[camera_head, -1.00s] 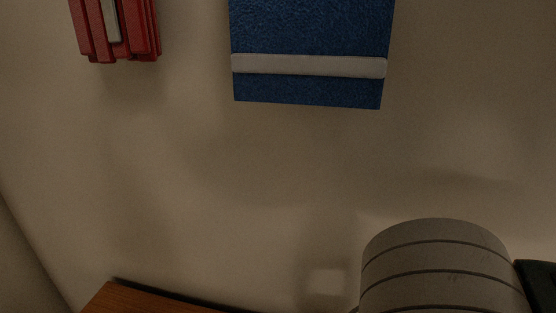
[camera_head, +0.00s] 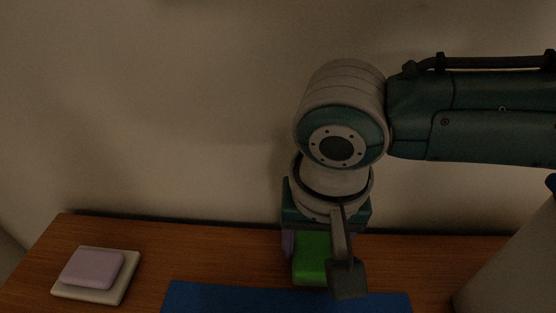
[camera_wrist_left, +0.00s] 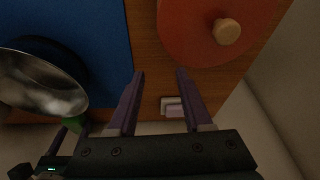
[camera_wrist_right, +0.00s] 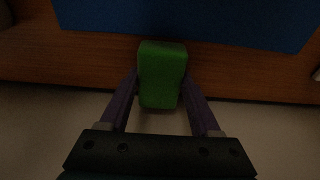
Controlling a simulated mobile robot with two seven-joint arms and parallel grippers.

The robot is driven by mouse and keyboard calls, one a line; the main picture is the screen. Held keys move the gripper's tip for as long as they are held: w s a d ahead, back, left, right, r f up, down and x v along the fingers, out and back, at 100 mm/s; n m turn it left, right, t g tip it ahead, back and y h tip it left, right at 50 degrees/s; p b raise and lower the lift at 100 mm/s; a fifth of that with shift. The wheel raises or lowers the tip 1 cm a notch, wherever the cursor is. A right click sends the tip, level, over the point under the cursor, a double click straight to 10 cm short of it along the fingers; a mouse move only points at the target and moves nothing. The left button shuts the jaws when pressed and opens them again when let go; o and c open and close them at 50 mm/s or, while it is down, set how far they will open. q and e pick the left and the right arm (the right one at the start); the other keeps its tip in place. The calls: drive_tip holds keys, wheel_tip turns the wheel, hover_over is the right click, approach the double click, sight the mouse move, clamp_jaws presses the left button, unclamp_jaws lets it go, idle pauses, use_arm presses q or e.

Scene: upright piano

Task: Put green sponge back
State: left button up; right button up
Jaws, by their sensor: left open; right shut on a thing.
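The green sponge (camera_head: 312,262) is between the fingers of my right gripper (camera_head: 318,250), which is shut on it above the back of the wooden piano top, near the wall. It also shows in the right wrist view (camera_wrist_right: 162,75), with a finger on each side. A bit of green (camera_wrist_left: 75,123) shows beside the pan in the left wrist view. I cannot tell whether the sponge touches the wood. My left gripper (camera_wrist_left: 160,74) is open and empty, seen only in its wrist view.
A lilac sponge (camera_head: 92,268) lies on a pale holder (camera_head: 124,277) at the left of the wooden top (camera_head: 200,250). A blue mat (camera_head: 270,299) lies in front of the green sponge. The left wrist view shows a metal pan (camera_wrist_left: 45,85) and a red-orange round lid-like thing (camera_wrist_left: 195,40).

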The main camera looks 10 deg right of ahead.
sight(313, 261)
use_arm(q)
drive_tip(key=shift+r, duration=0.1)
use_arm(e)
drive_tip(key=shift+r, duration=0.1)
drive_tip(key=shift+f, duration=0.5)
drive_tip(key=o, duration=1.2)
use_arm(q)
wheel_tip(313, 261, up, 5)
drive_tip(key=p, duration=0.5)
drive_tip(key=shift+r+p, duration=0.2)
drive_tip(key=shift+p, duration=0.1)
use_arm(e)
wheel_tip(313, 261, up, 13)
drive_tip(key=s, duration=0.1)
drive_tip(key=shift+s+a, duration=0.25)
drive_tip(key=shift+s, duration=0.1)
drive_tip(key=shift+a, duration=0.1)
